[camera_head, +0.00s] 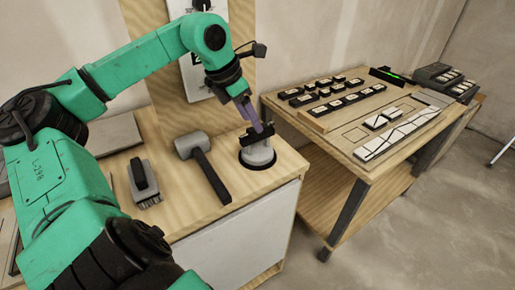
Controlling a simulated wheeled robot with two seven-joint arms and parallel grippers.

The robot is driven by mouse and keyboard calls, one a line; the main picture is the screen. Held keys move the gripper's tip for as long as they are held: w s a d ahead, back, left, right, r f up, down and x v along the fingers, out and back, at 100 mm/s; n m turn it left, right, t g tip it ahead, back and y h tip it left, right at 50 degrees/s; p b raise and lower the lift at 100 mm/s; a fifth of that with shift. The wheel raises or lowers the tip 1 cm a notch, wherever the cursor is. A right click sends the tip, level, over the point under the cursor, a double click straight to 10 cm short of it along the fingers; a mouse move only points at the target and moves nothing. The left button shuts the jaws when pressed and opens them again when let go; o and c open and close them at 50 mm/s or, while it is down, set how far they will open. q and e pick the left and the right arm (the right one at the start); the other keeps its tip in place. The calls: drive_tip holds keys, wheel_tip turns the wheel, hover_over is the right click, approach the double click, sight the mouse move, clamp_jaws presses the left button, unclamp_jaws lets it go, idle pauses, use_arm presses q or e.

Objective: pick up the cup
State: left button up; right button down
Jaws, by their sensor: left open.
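The cup (259,154) is a short grey round piece with a dark bar-like top. It stands upright inside a dark ring near the right corner of the wooden bench (225,208). My left gripper (257,121) points down at the cup from above, its fingers at or just over the dark top. It is open; whether the fingers touch the top or stand around it I cannot tell. The fingers hide part of the top. My right gripper is not in view.
A mallet (190,146) with a dark handle lies left of the cup. A brush-like block (145,184) lies further left. A panel stands behind. A separate table (335,146) at the right holds tiles and dark-and-white pieces. A floor gap separates it from the bench front.

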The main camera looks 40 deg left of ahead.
use_arm(q)
drive_tip(key=p+x, duration=0.1)
drive_tip(key=x, duration=0.3)
drive_tip(key=shift+d+p, duration=0.25)
drive_tip(key=shift+p, duration=0.1)
drive_tip(key=shift+w+f, duration=0.2)
drive_tip(key=shift+f, duration=0.1)
drive_tip(key=c, duration=1)
drive_tip(key=shift+r, duration=0.15)
